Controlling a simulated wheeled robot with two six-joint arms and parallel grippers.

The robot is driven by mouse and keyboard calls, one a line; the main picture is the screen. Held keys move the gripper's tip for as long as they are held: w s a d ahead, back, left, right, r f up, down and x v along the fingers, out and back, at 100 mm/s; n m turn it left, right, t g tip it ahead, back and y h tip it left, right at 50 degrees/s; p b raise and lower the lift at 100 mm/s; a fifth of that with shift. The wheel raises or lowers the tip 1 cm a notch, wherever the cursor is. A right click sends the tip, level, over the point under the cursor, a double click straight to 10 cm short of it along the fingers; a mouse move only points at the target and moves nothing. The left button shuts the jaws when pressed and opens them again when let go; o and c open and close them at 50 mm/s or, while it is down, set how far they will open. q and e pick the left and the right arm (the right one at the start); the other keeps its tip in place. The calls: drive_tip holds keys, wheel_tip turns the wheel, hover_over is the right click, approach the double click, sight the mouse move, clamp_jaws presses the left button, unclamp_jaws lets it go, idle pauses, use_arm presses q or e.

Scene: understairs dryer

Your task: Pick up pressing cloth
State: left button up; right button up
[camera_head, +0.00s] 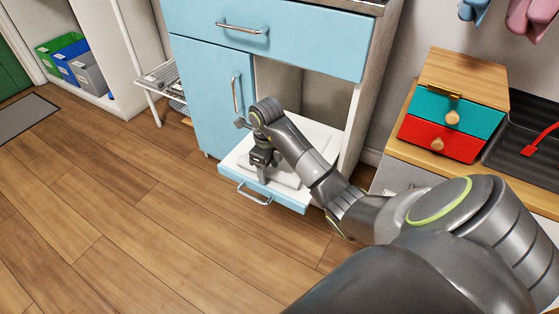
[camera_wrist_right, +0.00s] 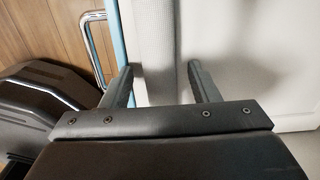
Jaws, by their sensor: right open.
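The pressing cloth (camera_head: 286,177) looks like a white folded piece lying in the open bottom drawer (camera_head: 233,163) of the blue cabinet. It also shows in the right wrist view (camera_wrist_right: 158,45) as a pale, finely textured strip. My right gripper (camera_head: 261,174) reaches down into the drawer over the cloth and hides part of it. In the right wrist view my right gripper (camera_wrist_right: 160,72) is open, with one finger on each side of the strip. I cannot tell whether the fingers touch it. My left gripper is not in view.
The drawer front has a metal handle (camera_head: 254,194), near the left finger in the wrist view. A blue door (camera_head: 205,100) stands left of the drawer, an upper drawer (camera_head: 270,35) above. Teal and red small drawers (camera_head: 440,138) sit at right. The wooden floor at left is clear.

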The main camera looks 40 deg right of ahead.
drive_tip(key=shift+r, duration=0.1)
drive_tip(key=c, duration=1.1)
